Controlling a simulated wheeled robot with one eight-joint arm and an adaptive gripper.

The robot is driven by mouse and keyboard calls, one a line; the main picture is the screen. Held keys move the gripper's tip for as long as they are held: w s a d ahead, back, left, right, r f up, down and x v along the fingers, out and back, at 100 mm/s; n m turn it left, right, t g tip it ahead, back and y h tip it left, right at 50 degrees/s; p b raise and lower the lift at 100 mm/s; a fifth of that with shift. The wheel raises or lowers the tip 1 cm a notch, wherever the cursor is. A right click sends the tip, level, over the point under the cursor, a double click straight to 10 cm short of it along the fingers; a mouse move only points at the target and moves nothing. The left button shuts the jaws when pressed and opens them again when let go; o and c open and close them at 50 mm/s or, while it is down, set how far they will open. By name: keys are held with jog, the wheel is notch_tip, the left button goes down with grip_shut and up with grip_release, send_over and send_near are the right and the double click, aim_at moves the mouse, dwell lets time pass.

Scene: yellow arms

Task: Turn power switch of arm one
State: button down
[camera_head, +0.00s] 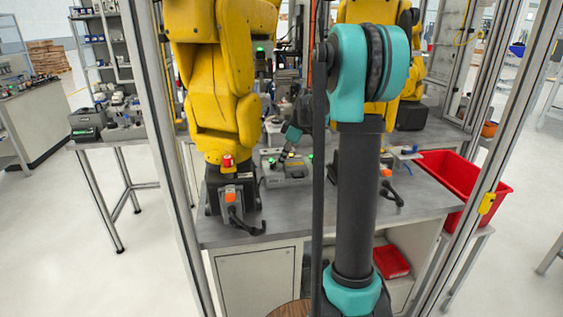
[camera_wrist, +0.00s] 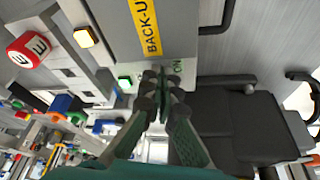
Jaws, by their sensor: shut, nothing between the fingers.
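A grey control panel with a yellow label reading "BACK-U" (camera_wrist: 151,28) fills the upper middle of the wrist view. Green lettering "ON" (camera_wrist: 177,67) is printed below the label. My gripper (camera_wrist: 160,82) has its fingertips together right beside that lettering, over the panel. Any switch there is hidden by the fingers; I cannot tell whether they touch it. A lit green square (camera_wrist: 125,82) is just left of the fingertips. In the head view, my gripper (camera_head: 283,155) reaches down to a grey box (camera_head: 288,174) with green lights, between two yellow arms, the left one (camera_head: 215,80) nearer.
Metal frame posts (camera_head: 158,130) flank the grey table (camera_head: 275,225). A red bin (camera_head: 460,178) stands at right. Black blocky hardware (camera_wrist: 240,120) is right of my fingers.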

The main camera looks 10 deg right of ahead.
jog(key=shift+w+n+g, duration=0.3)
jog(key=shift+w+n, duration=0.05)
jog(key=shift+n, duration=0.45)
jog(key=shift+w, duration=0.2)
dwell(0.4)
